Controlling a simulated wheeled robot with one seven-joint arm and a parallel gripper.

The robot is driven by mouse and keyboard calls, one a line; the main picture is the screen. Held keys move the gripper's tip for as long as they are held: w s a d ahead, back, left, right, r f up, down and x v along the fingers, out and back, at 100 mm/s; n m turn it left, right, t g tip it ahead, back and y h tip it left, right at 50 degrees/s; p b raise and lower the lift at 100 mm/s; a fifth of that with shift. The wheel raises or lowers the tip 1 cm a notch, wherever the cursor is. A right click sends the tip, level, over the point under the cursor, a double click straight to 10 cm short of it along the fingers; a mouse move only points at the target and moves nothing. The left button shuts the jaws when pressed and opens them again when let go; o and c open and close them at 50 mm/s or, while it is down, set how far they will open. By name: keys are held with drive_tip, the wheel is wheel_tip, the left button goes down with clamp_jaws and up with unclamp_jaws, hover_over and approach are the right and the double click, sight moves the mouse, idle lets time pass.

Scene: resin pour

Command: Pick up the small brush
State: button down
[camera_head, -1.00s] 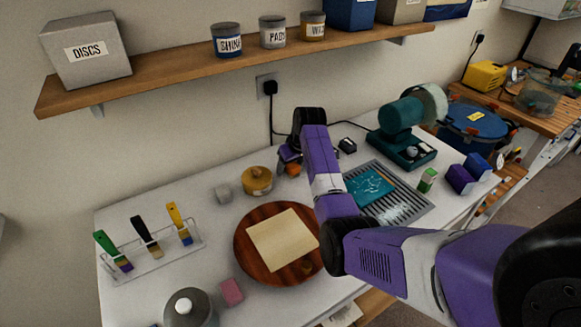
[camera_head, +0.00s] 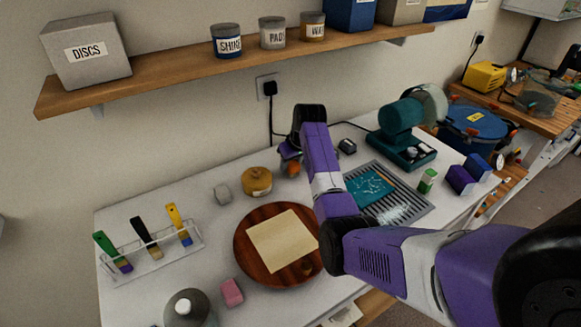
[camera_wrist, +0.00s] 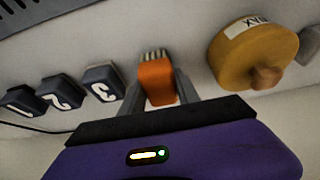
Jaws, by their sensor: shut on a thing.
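A small orange brush (camera_wrist: 157,82) with short pale bristles is between my gripper's two fingers in the wrist view. My gripper (camera_wrist: 160,92) is shut on its orange body, with the bristles sticking out past the fingers. In the head view the orange of the brush (camera_head: 292,169) shows below my gripper (camera_head: 289,158), near the back of the white table. My arm hides part of this area, and I cannot tell whether the brush is clear of the table.
A yellow-brown wax tin (camera_wrist: 252,52) is beside the brush. Several numbered dark blocks (camera_wrist: 62,92) are on the other side. A rack (camera_head: 152,257) holds green, black and yellow brushes. A round wooden board (camera_head: 250,265) lies in front. A shelf (camera_head: 240,62) runs above.

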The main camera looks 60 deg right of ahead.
wheel_tip(320, 180, up, 19)
drive_tip(key=b, duration=0.2)
